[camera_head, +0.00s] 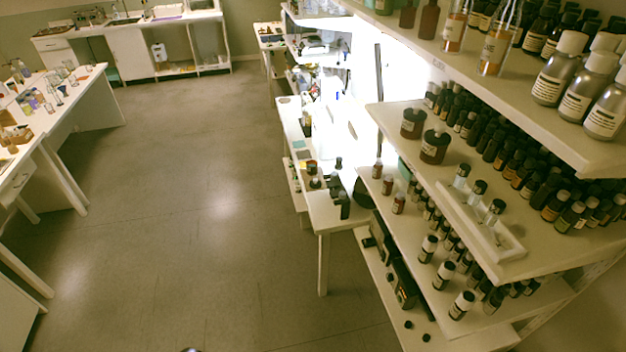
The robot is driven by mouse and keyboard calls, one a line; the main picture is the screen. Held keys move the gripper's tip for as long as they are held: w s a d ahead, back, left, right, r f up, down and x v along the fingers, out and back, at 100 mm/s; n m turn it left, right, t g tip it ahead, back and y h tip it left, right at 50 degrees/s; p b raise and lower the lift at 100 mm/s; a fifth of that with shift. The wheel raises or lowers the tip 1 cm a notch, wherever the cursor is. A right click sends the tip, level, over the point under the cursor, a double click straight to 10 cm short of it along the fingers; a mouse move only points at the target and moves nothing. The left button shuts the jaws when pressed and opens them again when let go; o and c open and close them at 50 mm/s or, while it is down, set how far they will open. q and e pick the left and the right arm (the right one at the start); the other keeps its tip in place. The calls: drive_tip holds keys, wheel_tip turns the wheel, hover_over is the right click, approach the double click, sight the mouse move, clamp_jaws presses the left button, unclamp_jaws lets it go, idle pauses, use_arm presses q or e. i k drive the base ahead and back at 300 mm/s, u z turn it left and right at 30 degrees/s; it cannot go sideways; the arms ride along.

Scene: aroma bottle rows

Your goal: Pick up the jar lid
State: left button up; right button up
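No loose jar lid can be told for certain. Two brown jars, a rear one (412,128) and a front one (433,152), stand upright on the middle shelf at its left end, each with a dark lid on top. Two small dark round pieces (408,324) (426,337) lie on the lowest shelf; they are too small to tell whether they are lids or caps. Neither of my grippers shows in the view. A tiny dark shape at the bottom edge is too cut off to identify.
Shelves on the right hold rows of bottles; silver bottles (590,85) stand on the top one. A white tray (513,250) with small bottles sits on the middle shelf. A white table (335,216) adjoins the shelves. The floor (190,230) is clear; a cluttered table (88,92) stands left.

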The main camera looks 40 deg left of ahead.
sight(315, 184)
drive_tip(key=z, duration=0.1)
drive_tip(key=k, duration=0.45)
drive_tip(key=u, duration=1.25)
drive_tip(key=i, duration=0.7)
drive_tip(key=u, duration=0.8)
drive_tip(key=i, duration=0.7)
drive_tip(key=z, duration=0.6)
drive_tip(key=i, duration=0.7)
drive_tip(key=z, duration=0.75)
